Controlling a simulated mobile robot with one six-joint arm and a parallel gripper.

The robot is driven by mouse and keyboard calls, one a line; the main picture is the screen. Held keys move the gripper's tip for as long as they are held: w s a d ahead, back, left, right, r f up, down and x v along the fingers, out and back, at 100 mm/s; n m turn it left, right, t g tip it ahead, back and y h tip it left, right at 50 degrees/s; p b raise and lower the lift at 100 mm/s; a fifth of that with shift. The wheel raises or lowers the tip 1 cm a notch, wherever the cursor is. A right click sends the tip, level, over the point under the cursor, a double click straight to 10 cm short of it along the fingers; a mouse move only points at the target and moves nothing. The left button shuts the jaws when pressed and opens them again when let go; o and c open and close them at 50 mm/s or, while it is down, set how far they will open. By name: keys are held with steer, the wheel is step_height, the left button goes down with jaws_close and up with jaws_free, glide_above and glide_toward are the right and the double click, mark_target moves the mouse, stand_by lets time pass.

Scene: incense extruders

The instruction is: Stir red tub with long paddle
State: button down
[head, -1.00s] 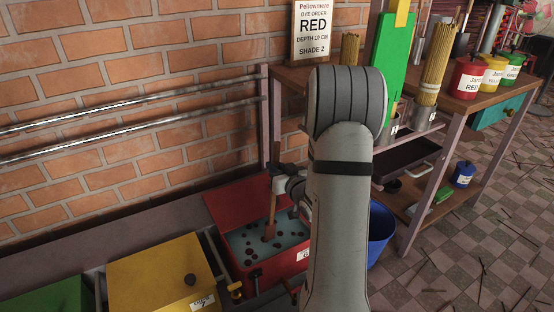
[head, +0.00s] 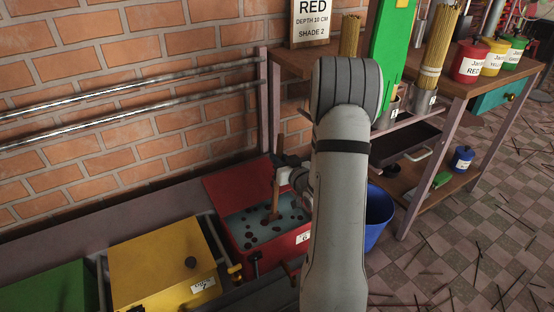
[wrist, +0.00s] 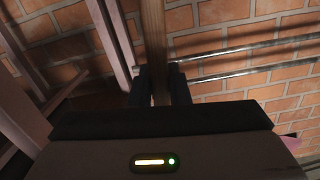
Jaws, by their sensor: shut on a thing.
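The red tub (head: 222,188) stands open against the wall, with bluish liquid (head: 255,229) and several dark red lumps in it. The long wooden paddle (head: 276,190) stands nearly upright over the tub, its lower end in the liquid. My gripper (head: 286,172) is at the paddle's upper part, above the tub's right side. In the wrist view my gripper (wrist: 160,88) is shut on the paddle shaft (wrist: 154,40), which passes between the two dark fingers. My arm hides part of the tub's right end.
A closed yellow tub (head: 150,265) and a green tub (head: 50,290) stand to the left. A blue bucket (head: 379,212) is right of my arm. A workbench (head: 440,85) with jars stands behind. Metal rails (head: 130,105) run along the brick wall.

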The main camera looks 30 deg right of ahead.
steer(key=shift+d, duration=2.75)
steer(key=a, duration=1.4)
steer(key=shift+s, duration=0.15)
steer(key=d, duration=1.4)
steer(key=shift+w, duration=0.25)
